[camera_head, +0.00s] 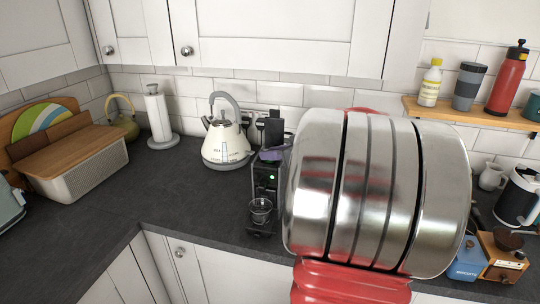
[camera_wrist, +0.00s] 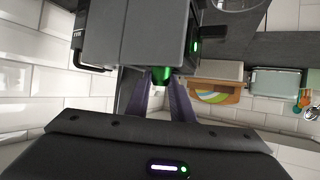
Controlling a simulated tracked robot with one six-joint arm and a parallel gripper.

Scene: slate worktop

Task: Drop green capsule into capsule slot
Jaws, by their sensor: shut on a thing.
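The black coffee machine (camera_head: 264,182) stands on the worktop, partly hidden by my arm. It also fills the top of the wrist view (camera_wrist: 135,35), which looks turned over. My gripper (camera_wrist: 162,92) is shut on the green capsule (camera_wrist: 161,75), held between the fingertips against the machine's dark body. In the head view my gripper (camera_head: 273,154) shows as a small purple-grey shape at the machine's top. The capsule cannot be made out there. The capsule slot is hidden in both views, so I cannot tell whether the capsule is over it.
A glass cup (camera_head: 261,207) stands under the machine's spout. A cream kettle (camera_head: 224,142) is close to its left. A paper towel holder (camera_head: 158,117) and a bread bin (camera_head: 84,173) stand further left. A blue box (camera_head: 467,262) is at the right. The front-left worktop is clear.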

